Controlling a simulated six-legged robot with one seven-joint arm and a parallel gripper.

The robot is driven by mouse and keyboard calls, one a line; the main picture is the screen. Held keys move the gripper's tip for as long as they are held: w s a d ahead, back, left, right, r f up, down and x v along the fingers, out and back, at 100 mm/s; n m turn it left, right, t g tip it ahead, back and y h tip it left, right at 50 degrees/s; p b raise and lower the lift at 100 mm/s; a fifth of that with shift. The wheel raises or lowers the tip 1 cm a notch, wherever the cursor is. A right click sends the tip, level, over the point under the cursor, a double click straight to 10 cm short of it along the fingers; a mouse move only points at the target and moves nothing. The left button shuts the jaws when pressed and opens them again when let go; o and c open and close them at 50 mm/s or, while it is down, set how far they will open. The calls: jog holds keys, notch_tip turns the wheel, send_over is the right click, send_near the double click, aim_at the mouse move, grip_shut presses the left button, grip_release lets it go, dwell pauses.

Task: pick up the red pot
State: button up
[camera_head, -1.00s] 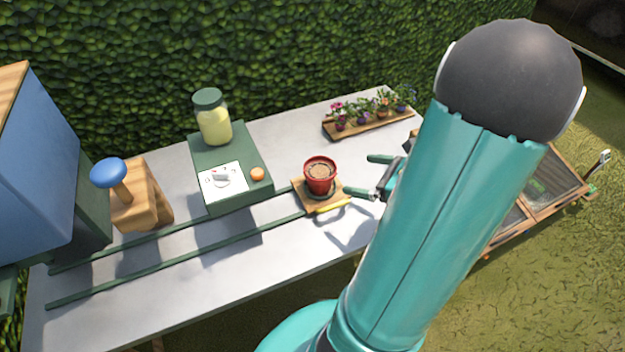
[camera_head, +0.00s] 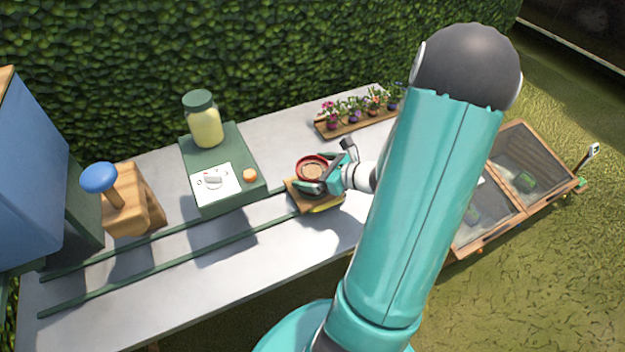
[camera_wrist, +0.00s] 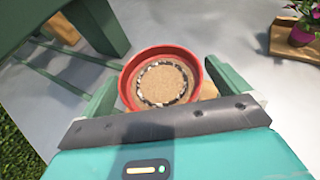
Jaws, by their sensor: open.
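The red pot (camera_head: 309,163) stands on a small wooden board (camera_head: 297,202) on the grey table, and my gripper hides its front. In the wrist view the red pot (camera_wrist: 196,70) shows from above, filled with brown soil and a ring of pale pebbles. My gripper (camera_head: 322,182) is at the pot. In the wrist view my gripper (camera_wrist: 160,98) is open, with one green finger on each side of the pot. I cannot tell whether the fingers touch it.
A green box (camera_head: 225,207) with a yellow jar (camera_head: 205,125) stands left of the pot. A tray of flowers (camera_head: 358,122) is at the back right. A wooden block with a blue knob (camera_head: 100,178) is further left. Two green rails (camera_head: 170,267) cross the table.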

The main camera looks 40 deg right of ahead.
jog(key=shift+w, duration=0.1)
jog(key=shift+c, duration=0.4)
jog(key=c, duration=1.1)
jog(key=shift+c, duration=0.4)
jog(key=shift+r, duration=0.1)
